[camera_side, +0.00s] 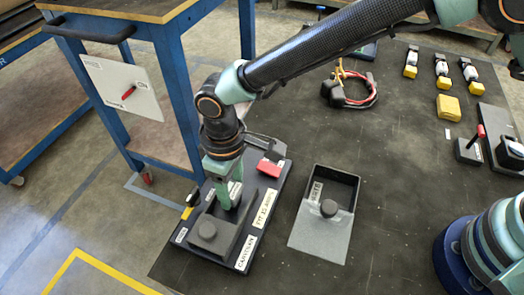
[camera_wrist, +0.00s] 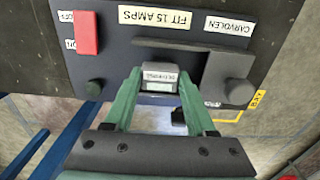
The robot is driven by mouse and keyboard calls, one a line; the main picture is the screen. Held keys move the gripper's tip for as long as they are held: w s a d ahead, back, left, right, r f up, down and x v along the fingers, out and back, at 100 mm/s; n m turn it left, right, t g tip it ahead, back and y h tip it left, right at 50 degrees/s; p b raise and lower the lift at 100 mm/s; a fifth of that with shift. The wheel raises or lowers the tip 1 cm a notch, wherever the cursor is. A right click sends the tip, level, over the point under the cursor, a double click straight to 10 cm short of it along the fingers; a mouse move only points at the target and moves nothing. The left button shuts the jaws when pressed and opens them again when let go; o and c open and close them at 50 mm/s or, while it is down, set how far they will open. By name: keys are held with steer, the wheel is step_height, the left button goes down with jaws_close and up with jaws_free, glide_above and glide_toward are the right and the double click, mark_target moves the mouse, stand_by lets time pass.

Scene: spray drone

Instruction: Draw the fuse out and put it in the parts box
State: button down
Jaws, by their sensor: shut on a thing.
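My gripper (camera_wrist: 159,88) is shut on the fuse (camera_wrist: 160,79), a small grey block with a printed white label, between its green fingertips. In the side view my gripper (camera_side: 222,190) points down at the dark fuse unit (camera_side: 262,222); the fuse is hidden there. I cannot tell whether the fuse is seated or lifted. A dark cover with a round knob (camera_wrist: 239,91) lies beside the gripper on the unit. A red switch (camera_wrist: 86,33) is at the unit's other end. The parts box (camera_side: 343,183), dark with a grey knobbed lid (camera_side: 318,231), stands right of the unit, partly open.
Labels on the unit read FIT 15 AMPS (camera_wrist: 166,21) and CARVOLEN (camera_wrist: 230,25). A cable bundle (camera_side: 348,92) lies at the back. Several yellow-and-white parts and a yellow block (camera_side: 449,107) are at the right. The mat right of the box is clear.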

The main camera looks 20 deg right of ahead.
steer(key=shift+r, duration=0.2)
steer(key=shift+r, duration=2.8)
steer(key=shift+r, duration=0.1)
steer(key=s+d+r, duration=0.2)
steer(key=d+r, duration=0.7)
step_height(320, 180, up, 4)
glide_above(335, 183)
steer(key=s+a, duration=0.3)
steer(key=f, duration=1.9)
steer(key=shift+w+a+f, duration=0.15)
steer(key=shift+w+f, duration=0.05)
steer(key=shift+f, duration=0.1)
steer(key=c, duration=0.5)
jaws_free()
